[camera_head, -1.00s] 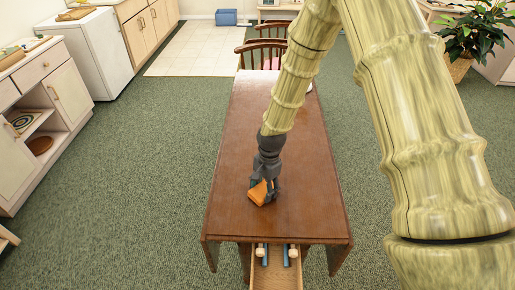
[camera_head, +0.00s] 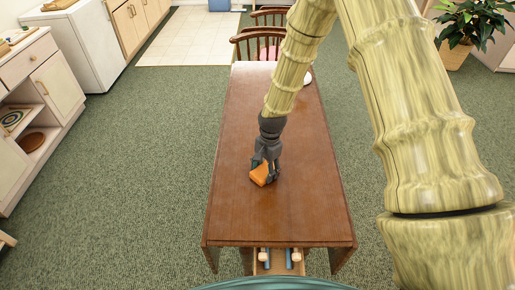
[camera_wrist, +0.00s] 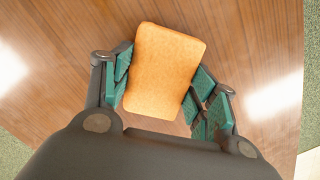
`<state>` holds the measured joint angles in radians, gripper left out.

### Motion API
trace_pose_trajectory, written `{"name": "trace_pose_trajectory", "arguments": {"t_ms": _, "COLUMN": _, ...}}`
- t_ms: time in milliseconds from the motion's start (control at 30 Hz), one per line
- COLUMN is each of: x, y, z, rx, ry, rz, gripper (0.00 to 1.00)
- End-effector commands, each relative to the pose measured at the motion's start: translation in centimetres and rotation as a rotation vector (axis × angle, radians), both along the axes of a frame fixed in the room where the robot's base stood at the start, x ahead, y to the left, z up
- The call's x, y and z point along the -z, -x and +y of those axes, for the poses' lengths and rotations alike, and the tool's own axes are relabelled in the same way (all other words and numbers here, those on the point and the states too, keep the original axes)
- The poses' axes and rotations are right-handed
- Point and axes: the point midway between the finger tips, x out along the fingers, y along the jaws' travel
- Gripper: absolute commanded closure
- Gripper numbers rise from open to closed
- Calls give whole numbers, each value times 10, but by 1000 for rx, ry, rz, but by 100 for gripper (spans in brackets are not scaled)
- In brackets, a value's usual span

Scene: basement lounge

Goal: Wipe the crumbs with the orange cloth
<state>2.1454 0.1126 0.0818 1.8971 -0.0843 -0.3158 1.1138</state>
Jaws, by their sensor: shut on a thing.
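The orange cloth (camera_head: 260,174) is a folded, block-like pad at the tabletop, left of the middle of the wooden table (camera_head: 240,215). My gripper (camera_head: 266,172) points down and is shut on the cloth. In the wrist view the cloth (camera_wrist: 163,72) sits between the green-padded fingers of my gripper (camera_wrist: 160,95), with the wood grain right behind it. I cannot tell whether the cloth touches the wood. No crumbs can be made out in either view; my arm hides part of the table's far half.
A pale round item (camera_head: 307,78) is at the table's far right. Wooden chairs (camera_head: 262,42) stand at the far end. An open drawer (camera_head: 280,262) with blue-and-white items juts from the near end. The near tabletop is bare.

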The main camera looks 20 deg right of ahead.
Motion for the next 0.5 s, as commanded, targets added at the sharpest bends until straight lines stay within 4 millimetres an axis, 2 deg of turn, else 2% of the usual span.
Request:
{"name": "trace_pose_trajectory", "arguments": {"t_ms": 67, "x": -11, "y": -1, "z": -1, "rx": 1, "ry": 0, "rz": -2, "gripper": 68}}
{"name": "trace_pose_trajectory", "arguments": {"t_ms": 133, "x": -31, "y": -1, "z": -1, "rx": 1, "ry": 1, "rz": -5, "gripper": 68}}
{"name": "trace_pose_trajectory", "arguments": {"t_ms": 500, "x": -62, "y": 0, "z": -1, "rx": 2, "ry": 1, "rz": -2, "gripper": 68}}
